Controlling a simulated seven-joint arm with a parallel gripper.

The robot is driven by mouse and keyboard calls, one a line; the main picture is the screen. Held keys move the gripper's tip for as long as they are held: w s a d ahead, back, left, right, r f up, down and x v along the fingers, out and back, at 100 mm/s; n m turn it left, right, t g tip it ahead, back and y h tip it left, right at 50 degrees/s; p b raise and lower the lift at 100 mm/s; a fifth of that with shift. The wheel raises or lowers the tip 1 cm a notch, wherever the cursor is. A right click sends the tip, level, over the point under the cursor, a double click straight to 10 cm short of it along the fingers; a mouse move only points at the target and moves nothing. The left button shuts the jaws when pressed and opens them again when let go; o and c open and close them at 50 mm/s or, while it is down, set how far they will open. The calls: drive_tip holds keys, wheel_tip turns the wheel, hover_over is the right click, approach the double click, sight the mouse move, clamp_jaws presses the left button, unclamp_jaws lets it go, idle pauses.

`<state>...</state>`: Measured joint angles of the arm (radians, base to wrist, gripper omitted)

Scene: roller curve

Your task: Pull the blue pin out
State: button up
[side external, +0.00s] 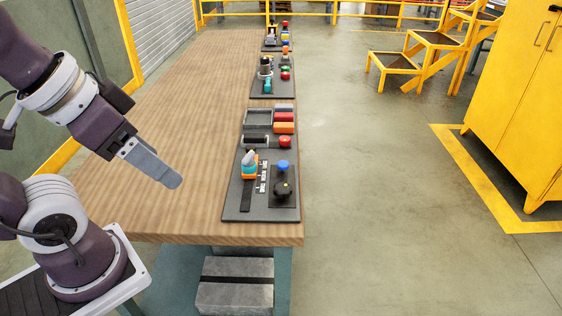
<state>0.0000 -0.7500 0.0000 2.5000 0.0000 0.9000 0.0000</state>
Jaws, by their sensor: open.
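A blue rounded piece (284,166), which looks like the head of the blue pin, stands upright on a small dark block at the right of the nearest grey panel (233,205). Its lower part is too small to make out. A black knob (284,190) stands just in front of it on the same block. My gripper (172,181) hangs over the wooden table, well to the left of the panel and apart from the blue piece. It is open and empty, its fingers seen nearly side-on and overlapping.
On the same panel stand an orange and teal piece with a grey lever (249,168), a red button (285,142) and red and orange blocks (284,122). More panels line the table's right edge farther back. The wooden tabletop (180,110) left of them is clear.

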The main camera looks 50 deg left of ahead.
idle(0.3)
drive_tip(key=shift+w+r, duration=0.1)
drive_tip(key=shift+w, duration=0.05)
drive_tip(key=shift+c, duration=1.4)
drive_tip(key=m+g, duration=0.2)
drive_tip(key=g, duration=0.3)
hover_over(284, 163)
drive_tip(key=s, duration=0.1)
wheel_tip(284, 163, down, 14)
drive_tip(key=shift+g, duration=0.3)
drive_tip(key=f, duration=0.6)
drive_tip(key=w+f, duration=0.1)
drive_tip(key=f, duration=0.2)
drive_tip(key=shift+f, duration=0.5)
clamp_jaws()
